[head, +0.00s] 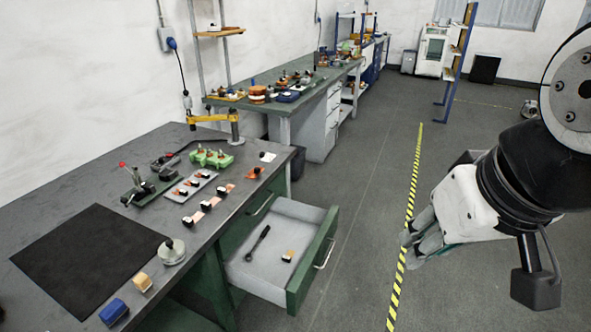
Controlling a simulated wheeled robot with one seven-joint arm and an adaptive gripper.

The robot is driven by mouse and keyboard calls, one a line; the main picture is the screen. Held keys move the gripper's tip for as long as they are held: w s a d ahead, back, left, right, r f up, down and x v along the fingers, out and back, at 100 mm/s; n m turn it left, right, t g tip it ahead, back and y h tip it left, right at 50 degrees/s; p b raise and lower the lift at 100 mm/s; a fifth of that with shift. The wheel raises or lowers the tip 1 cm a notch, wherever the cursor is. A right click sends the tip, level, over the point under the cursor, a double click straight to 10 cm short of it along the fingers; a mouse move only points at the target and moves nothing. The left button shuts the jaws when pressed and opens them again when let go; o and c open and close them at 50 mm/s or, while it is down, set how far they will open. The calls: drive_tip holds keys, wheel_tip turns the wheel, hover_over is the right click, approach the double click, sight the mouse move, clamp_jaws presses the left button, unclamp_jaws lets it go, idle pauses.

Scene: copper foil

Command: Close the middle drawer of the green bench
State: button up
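The green bench (150,160) stands at the left with a dark grey top. One of its drawers (312,268) is pulled out to the right, with a green front, a pale handle (325,253) and a light grey inside. A closed green drawer front with a handle (262,204) shows above it; whatever is below is hidden. My gripper (416,243) hangs at the right, over the floor and apart from the drawer handle. Its grey fingers are seen from the side, and their opening cannot be made out.
A black mat (80,258) and small parts cover the bench top. A yellow-black floor stripe (412,195) crosses open floor to the drawer's right.

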drive_tip(key=w+f+m+g+y+b, duration=0.1)
drive_tip(key=w+f+b, duration=0.2)
drive_tip(key=w+f, duration=0.1)
drive_tip(key=w+a+f+m+g+y+b, duration=0.1)
drive_tip(key=w+f+m+g+b, duration=0.1)
drive_tip(key=w+f, duration=0.3)
drive_tip(key=w+a+f+m+g+y+b, duration=0.1)
drive_tip(key=w+f+m+b, duration=0.1)
drive_tip(key=w+f+b, duration=0.2)
drive_tip(key=shift+w+f+y, duration=0.3)
drive_tip(key=shift+w+f, duration=0.4)
drive_tip(key=shift+w, duration=0.1)
clamp_jaws()
drive_tip(key=w+d+f+m+g+y+b, duration=0.1)
drive_tip(key=w+f+m+y+b, duration=0.55)
drive_tip(key=w+f, duration=0.65)
drive_tip(key=m+t+y+b, duration=0.6)
drive_tip(key=m+t+b, duration=0.3)
drive_tip(key=m+b, duration=0.45)
approach(318, 249)
drive_tip(key=shift+n+h, duration=0.25)
drive_tip(key=shift+n, duration=0.35)
drive_tip(key=b+x, duration=0.5)
drive_tip(key=x, duration=0.2)
drive_tip(key=shift+s+r, duration=0.1)
drive_tip(key=shift+r, duration=0.05)
